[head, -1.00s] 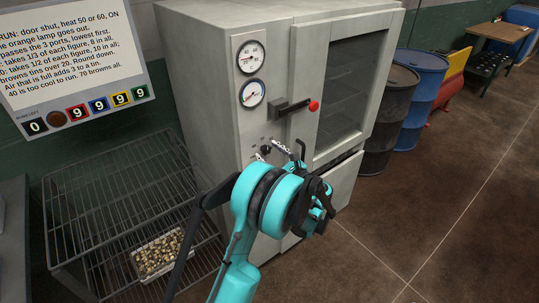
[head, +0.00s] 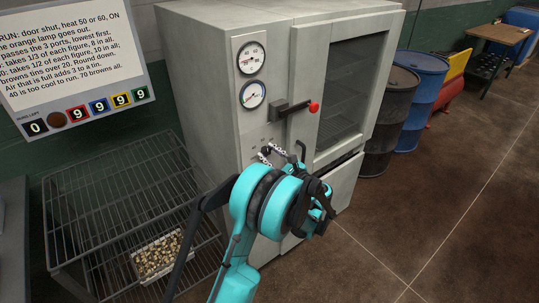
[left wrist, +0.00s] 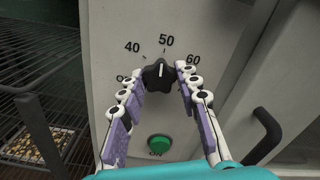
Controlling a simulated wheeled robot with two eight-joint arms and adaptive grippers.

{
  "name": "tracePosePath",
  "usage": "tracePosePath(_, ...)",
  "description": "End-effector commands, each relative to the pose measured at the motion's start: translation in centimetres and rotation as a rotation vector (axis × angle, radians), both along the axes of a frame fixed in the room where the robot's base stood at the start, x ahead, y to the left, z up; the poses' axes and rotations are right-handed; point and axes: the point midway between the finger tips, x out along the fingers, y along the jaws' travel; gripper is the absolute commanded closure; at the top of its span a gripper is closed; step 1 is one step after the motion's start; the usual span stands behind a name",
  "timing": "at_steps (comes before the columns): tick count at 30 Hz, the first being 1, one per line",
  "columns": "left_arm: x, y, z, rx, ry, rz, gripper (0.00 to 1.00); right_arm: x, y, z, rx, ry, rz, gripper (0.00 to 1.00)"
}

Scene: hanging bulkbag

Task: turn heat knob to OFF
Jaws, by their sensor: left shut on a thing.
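The heat knob (left wrist: 157,75) is black with a white pointer line, on the front panel of the grey oven (head: 215,100). Its pointer stands nearly upright, close to the 50 mark. In the left wrist view, 40 is to its upper left and 60 to its right. A label at the far left, starting with O, is partly hidden by a finger. My left gripper (head: 272,152) has its white and purple fingers on both sides of the knob, shut on it; they show closely in the left wrist view (left wrist: 160,82). My right gripper is not in view.
A green button (left wrist: 158,144) marked ON sits below the knob. A red-tipped door handle (head: 300,107) and two gauges (head: 251,75) are above. A dark lower handle (left wrist: 266,132) is to the right. A wire rack (head: 100,205) with a tray stands left.

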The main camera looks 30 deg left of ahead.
Motion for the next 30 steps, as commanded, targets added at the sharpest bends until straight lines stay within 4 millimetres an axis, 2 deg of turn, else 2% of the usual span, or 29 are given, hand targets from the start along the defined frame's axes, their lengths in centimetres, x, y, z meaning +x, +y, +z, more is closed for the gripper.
tracePosePath(30, 0.0, 0.0, -0.1, -0.357, -0.860, 0.001, 0.97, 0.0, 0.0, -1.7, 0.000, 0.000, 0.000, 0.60)
